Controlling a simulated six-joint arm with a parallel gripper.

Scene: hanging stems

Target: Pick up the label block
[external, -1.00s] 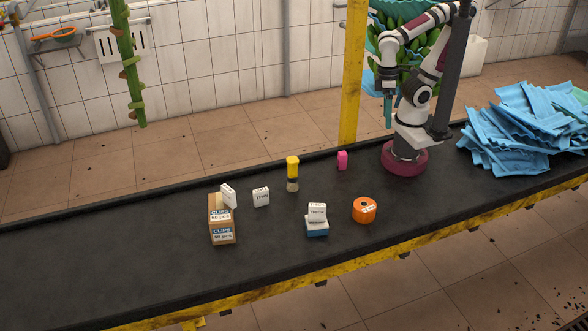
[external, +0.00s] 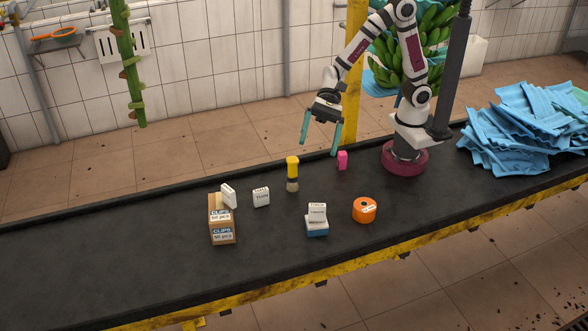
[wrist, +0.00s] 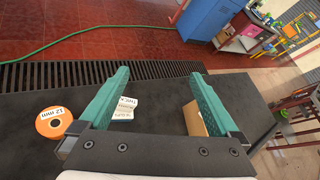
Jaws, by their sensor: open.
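Small white blocks with printed labels sit on the dark belt; which one is the label block I cannot tell. One white block (external: 261,196) stands alone. Another white block (external: 317,211) rests on a blue-and-white box (external: 317,229) and shows between my fingers in the wrist view (wrist: 125,107). A third white block (external: 229,195) leans tilted at the cardboard clips box (external: 222,232). My gripper (external: 320,146) is open and empty, in the air above the belt's far side, behind the blocks. Its teal fingers also show in the wrist view (wrist: 160,75).
A blue pile (external: 525,125) lies at the right. A green stem (external: 127,65) hangs at the left. The belt's left part is clear.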

